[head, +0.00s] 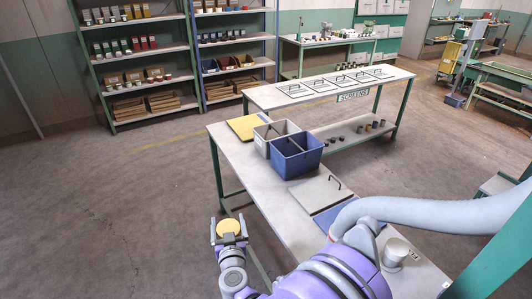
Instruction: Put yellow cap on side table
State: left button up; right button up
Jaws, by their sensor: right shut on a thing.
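The yellow cap (230,227) is a round yellow disc at the lower left of centre in the head view. My right gripper (229,236) is shut on it, with one finger on each side. It holds the cap beside the left edge of the long near table (258,186), over the floor. No table is labelled as the side table, so I cannot tell which one it is. My left gripper is not in view.
Behind stands a table labelled SCREENS (352,96). Open floor lies left.

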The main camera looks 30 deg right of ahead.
aim_at(288, 217)
jog(key=i+u, duration=0.25)
jog(key=i, duration=0.4)
jog(key=i+l+u, duration=0.2)
jog(key=i, duration=0.45)
jog(key=i+u, duration=0.4)
jog(key=i+l+u, duration=0.15)
jog(key=i+u, duration=0.4)
jog(key=u, duration=5.9)
jog(key=i+j+u, duration=0.1)
jog(key=j+u, duration=0.15)
jog(key=i+j+u, duration=0.15)
jog(key=j+u, duration=0.15)
jog(key=j, duration=0.1)
